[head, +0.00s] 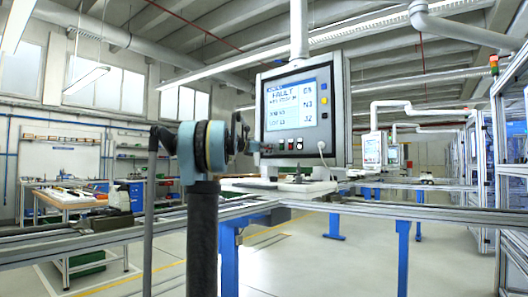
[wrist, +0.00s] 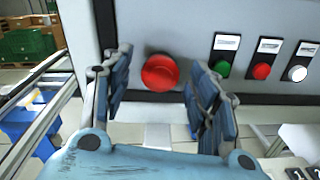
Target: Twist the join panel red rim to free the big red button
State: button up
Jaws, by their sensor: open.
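The join panel (head: 327,133) is a grey box with a lit screen (head: 291,104) reading FAULT, hanging from a white pipe. In the wrist view, the big red button (wrist: 160,73) sits on the panel's lower face (wrist: 185,28). Its red rim cannot be told apart from the button. My gripper (wrist: 158,66) is open, with one blue-grey finger on each side of the button. The button shows between them, and contact is not visible. In the head view, my gripper (head: 243,134) is at the panel's lower left corner, where the big button cannot be made out clearly.
Right of the big button are a green button (wrist: 223,69), a smaller red button (wrist: 262,71) and a white button (wrist: 297,73). A conveyor rail (head: 415,206) runs below the panel. A workbench (head: 70,200) stands at left.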

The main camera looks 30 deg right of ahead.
jog(key=shift+w+d, duration=0.15)
jog(key=shift+d, duration=0.25)
